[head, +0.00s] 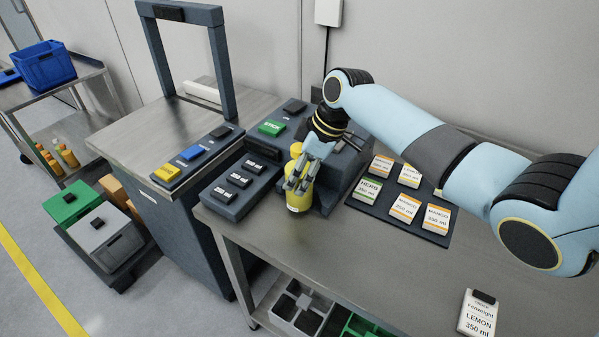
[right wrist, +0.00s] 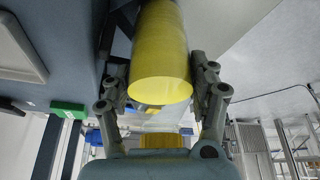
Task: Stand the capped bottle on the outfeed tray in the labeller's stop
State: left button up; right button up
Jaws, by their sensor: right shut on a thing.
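The yellow bottle (head: 298,200) is upright or nearly so in the head view, at the front of the dark labeller (head: 337,180). My right gripper (head: 301,177) is shut around it; its fingers and wrist hide part of the bottle. A small yellow part shows above the fingers, but I cannot make out the cap clearly. In the right wrist view, the bottle (right wrist: 160,60) lies between the two fingers. I cannot tell whether its base touches the surface or whether it is inside the stop. My left gripper is not in view.
A dark tray (head: 350,201) holding several label stacks lies right of the labeller. A control block with white-labelled buttons (head: 240,185) is to its left. A Lemon label card (head: 478,313) lies at the front right. The steel tabletop between is clear. A dark gate frame (head: 220,70) stands behind.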

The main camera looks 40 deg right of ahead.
jog(key=shift+w+f, duration=0.1)
jog(key=shift+f, duration=0.3)
jog(key=shift+f, duration=0.1)
jog(key=o, duration=1.6)
jog(key=v, duration=1.2)
